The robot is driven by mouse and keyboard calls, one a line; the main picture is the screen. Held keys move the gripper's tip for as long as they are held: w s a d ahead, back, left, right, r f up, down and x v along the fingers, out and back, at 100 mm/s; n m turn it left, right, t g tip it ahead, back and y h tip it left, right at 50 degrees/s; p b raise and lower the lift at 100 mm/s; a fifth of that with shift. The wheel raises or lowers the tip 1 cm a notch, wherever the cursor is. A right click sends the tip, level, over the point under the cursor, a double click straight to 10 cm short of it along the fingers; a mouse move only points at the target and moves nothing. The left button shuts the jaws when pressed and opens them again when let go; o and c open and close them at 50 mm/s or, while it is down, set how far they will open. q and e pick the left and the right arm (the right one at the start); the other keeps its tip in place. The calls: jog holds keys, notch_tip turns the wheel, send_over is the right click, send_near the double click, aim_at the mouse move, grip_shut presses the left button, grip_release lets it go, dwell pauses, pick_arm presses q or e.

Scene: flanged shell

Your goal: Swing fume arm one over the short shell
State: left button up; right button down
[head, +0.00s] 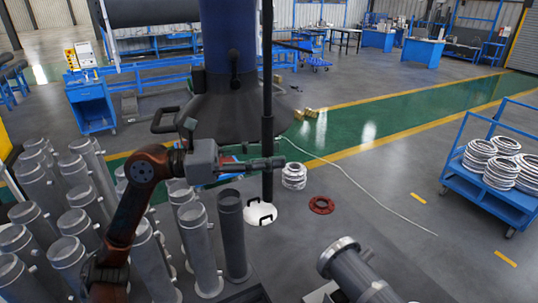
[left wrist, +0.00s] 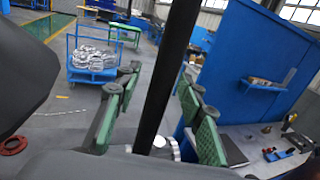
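A fume arm with a thick blue tube (head: 229,35) and a dark conical hood (head: 232,112) hangs in the upper middle of the head view. A slim black upright pole (head: 267,120) ends at a white round piece with black handles (head: 259,214). I cannot tell which is fume arm one. My left gripper (head: 277,163) is at the lower pole; in the left wrist view its green-padded fingers (left wrist: 160,108) stand apart with the pole (left wrist: 172,70) between them, no clear contact. A flanged shell (head: 355,272) lies tilted at lower right; whether it is the short shell is unclear. My right gripper is out of view.
Many upright grey cylinders (head: 85,215) crowd the left, with a darker tube (head: 232,235) beside them. A red flange ring (head: 321,205) and stacked pale rings (head: 293,176) lie on the floor. A blue cart (head: 500,190) holds coils. Floor at right centre is clear.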

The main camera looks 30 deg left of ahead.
pick_arm(q)
jog(key=shift+s+a, duration=0.1)
jog(key=shift+a, duration=0.1)
jog(key=v, duration=1.1)
jog(key=shift+s+a, duration=0.15)
jog(key=shift+a, duration=0.1)
jog(key=shift+f, duration=0.1)
